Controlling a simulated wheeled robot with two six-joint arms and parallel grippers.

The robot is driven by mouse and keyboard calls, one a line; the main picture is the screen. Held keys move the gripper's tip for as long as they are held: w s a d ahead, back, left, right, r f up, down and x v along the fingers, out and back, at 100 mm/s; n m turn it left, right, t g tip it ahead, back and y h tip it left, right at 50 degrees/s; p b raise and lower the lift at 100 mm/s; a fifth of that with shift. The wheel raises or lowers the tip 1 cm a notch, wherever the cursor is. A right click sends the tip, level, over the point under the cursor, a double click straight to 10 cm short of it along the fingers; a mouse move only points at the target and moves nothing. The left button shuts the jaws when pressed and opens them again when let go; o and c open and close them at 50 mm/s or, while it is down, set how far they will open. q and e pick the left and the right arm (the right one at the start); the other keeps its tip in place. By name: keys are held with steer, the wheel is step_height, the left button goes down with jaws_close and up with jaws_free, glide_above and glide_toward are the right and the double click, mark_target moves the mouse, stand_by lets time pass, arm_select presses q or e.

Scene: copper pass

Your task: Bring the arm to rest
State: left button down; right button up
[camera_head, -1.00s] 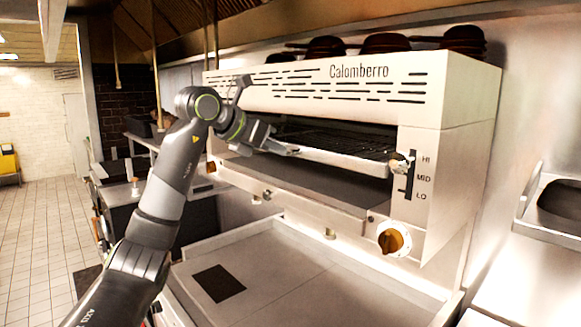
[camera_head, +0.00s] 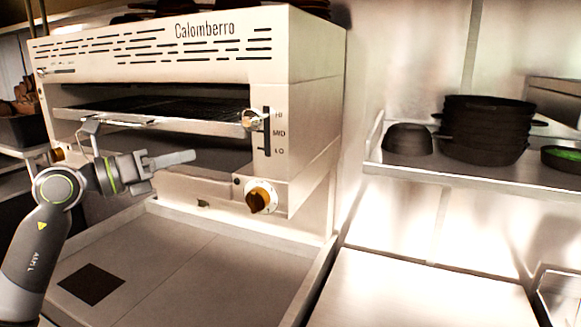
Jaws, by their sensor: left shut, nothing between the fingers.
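My left arm (camera_head: 38,245) comes in from the lower left and bends at a joint with a green ring. My left gripper (camera_head: 178,160) is shut and empty, pointing right. It is in front of the lower opening of the cream Calomberro grill (camera_head: 312,110), left of the orange-brown knob (camera_head: 261,197). I cannot tell whether it touches the grill's front. My right gripper is not in view.
A flat grey tray surface (camera_head: 190,262) lies below the grill, with a dark square on it. At the right, a shelf (camera_head: 440,172) holds several stacked black pans (camera_head: 487,130). A bare steel counter (camera_head: 415,290) lies below the shelf.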

arm_select(q)
steer(key=s+a+f+m+t+y, duration=0.2)
steer(key=s+a+f+m+y, duration=0.4)
steer(key=f+m, duration=0.45)
steer(key=s+a+f+m+t+y, duration=0.25)
steer(key=a+f+m+y, duration=0.25)
steer(key=f+m+y, duration=0.55)
steer(key=s+a+f+m+t+y, duration=0.1)
steer(key=s+a+f+m+y, duration=0.4)
steer(key=f+m, duration=0.6)
steer(key=s+d+f+n+g+h, duration=0.1)
steer(key=s+d+f+g, duration=0.1)
steer(key=s+f+g, duration=0.35)
steer(key=s+d+f+n+g+h, duration=0.1)
steer(key=s+d+f+g+h, duration=0.15)
steer(key=s+f, duration=0.6)
steer(key=s+d+f+n+g+h, duration=0.1)
steer(key=s+d+f+g, duration=0.3)
steer(key=s, duration=0.7)
steer(key=s+a+f+g, duration=0.1)
steer(key=a+f, duration=0.1)
steer(key=f, duration=1.1)
steer(key=a+f+g, duration=0.1)
steer(key=a+f, duration=0.1)
steer(key=f, duration=1.1)
steer(key=s+d+f+g+b, duration=0.1)
steer(key=s+f, duration=1.3)
steer(key=shift+s+d+f+h, duration=0.25)
steer(key=shift+s+f+h, duration=0.05)
steer(key=shift+f+h, duration=0.1)
